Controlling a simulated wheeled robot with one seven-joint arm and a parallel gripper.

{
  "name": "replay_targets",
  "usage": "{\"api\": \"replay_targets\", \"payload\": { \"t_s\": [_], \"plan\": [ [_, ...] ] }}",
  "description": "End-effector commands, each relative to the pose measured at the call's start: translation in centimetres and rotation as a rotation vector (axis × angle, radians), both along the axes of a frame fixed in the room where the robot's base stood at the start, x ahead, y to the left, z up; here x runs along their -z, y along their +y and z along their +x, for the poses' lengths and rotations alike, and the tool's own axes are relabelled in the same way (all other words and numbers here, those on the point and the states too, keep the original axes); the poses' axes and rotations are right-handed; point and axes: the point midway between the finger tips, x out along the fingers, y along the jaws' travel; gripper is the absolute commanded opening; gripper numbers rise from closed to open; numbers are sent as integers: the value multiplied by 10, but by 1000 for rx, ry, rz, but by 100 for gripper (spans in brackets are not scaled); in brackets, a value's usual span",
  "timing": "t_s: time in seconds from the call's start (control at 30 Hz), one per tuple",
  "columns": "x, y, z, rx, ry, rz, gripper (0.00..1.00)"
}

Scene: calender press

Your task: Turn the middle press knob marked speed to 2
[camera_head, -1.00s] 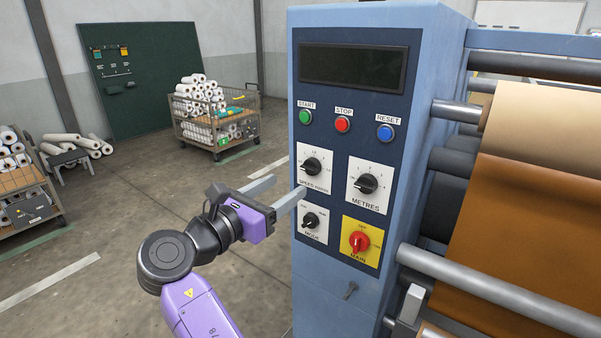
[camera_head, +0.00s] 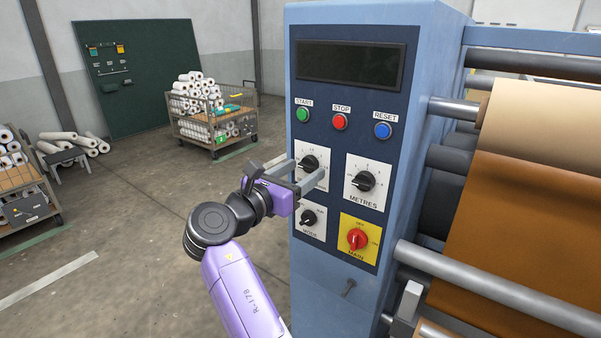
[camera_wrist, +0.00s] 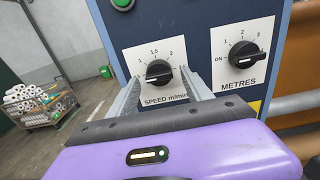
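The speed knob (camera_head: 310,163) is a black knob on a white plate, on the left of the blue press panel. In the wrist view the speed knob (camera_wrist: 158,72) sits under a scale with 1, 1.5 and 2, above the words SPEED m/min. Its pointer looks turned toward the left, but the exact mark is hard to read. My gripper (camera_head: 300,172) is open, its two grey fingers pointing at the panel. In the wrist view my gripper (camera_wrist: 160,88) has one finger on each side of the knob, not closed on it. Contact cannot be told.
The METRES knob (camera_head: 364,181) is close to the right, the MODE knob (camera_head: 308,218) below, and the red MAIN switch (camera_head: 357,239) lower right. START (camera_head: 303,114), STOP (camera_head: 339,121) and RESET (camera_head: 383,130) buttons are above. Rollers (camera_head: 500,285) stick out at the right.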

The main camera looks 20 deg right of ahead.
Motion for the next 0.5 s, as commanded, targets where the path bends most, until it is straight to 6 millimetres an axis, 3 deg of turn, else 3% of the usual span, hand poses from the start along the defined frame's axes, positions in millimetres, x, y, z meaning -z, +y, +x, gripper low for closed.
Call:
{"api": "replay_targets", "payload": {
  "t_s": [0.03, 0.3, 0.5],
  "plan": [
    [0, 0, 0, 0, 0, 0, 51],
    [0, 0, 0, 0, 0, 0, 0],
    [0, 0, 0, 0, -9, 6, 0]
  ]
}}
